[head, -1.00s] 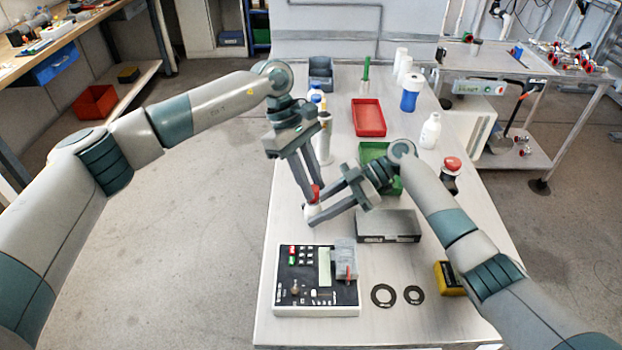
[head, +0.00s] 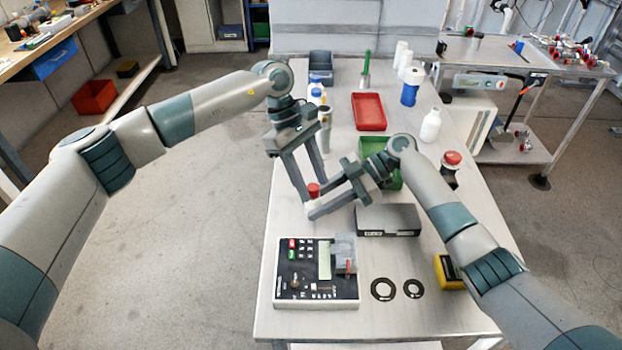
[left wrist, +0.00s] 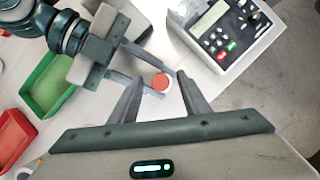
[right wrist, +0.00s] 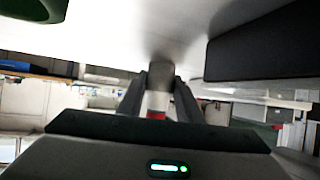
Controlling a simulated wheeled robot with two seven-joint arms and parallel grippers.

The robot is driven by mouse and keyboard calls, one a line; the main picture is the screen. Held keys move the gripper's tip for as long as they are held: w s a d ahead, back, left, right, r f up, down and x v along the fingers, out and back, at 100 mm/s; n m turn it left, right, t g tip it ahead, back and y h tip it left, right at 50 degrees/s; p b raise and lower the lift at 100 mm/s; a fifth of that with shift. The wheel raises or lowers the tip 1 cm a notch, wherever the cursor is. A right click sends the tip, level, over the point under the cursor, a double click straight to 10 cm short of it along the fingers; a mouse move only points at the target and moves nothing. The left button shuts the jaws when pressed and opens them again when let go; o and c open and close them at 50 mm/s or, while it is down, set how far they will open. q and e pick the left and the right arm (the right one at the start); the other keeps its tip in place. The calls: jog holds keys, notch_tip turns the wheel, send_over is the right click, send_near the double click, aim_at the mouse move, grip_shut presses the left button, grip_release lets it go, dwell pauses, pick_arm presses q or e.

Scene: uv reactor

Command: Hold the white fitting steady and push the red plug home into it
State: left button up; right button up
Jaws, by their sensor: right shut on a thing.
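The red plug (head: 313,190) sits on top of the white fitting (head: 311,205). Both are above the table, left of its middle. My left gripper (left wrist: 160,77) is open, its fingers spread on either side of the plug (left wrist: 160,83) with gaps. My right gripper (head: 318,208) comes in from the right and is shut on the fitting. In the right wrist view the white fitting (right wrist: 157,101) is between the fingers, with a red band of the plug (right wrist: 156,116) against it. How deep the plug sits inside is hidden.
A control box (head: 300,300) stands in front, with two black rings (head: 382,290) beside it. A dark grey box (head: 388,220) lies right of the fitting. Green (head: 394,180) and red (head: 369,112) trays and several bottles are farther back.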

aim_at(313, 186)
pick_arm(q)
jog(key=shift+r, duration=0.15)
jog(key=v, duration=1.1)
jog(key=shift+a+r, duration=0.2)
jog(key=shift+r, duration=0.1)
jog(key=shift+w, duration=0.15)
jog(key=shift+d, duration=0.1)
jog(key=c, duration=0.7)
jog(key=shift+s+d+f, duration=0.15)
jog(key=shift+s+d, duration=0.05)
jog(key=shift+d, duration=0.05)
grip_shut()
jog(key=s+d+m+t+y, duration=0.1)
jog(key=m+y, duration=0.1)
jog(key=s+d+f+m+t+y, duration=0.1)
jog(key=d+m, duration=0.1)
jog(key=shift+s+d+f+m+t+y, duration=0.15)
jog(key=shift+s+d+m+t+y, duration=0.15)
jog(key=shift+s+t+y, duration=0.1)
jog(key=shift+f, duration=3.3)
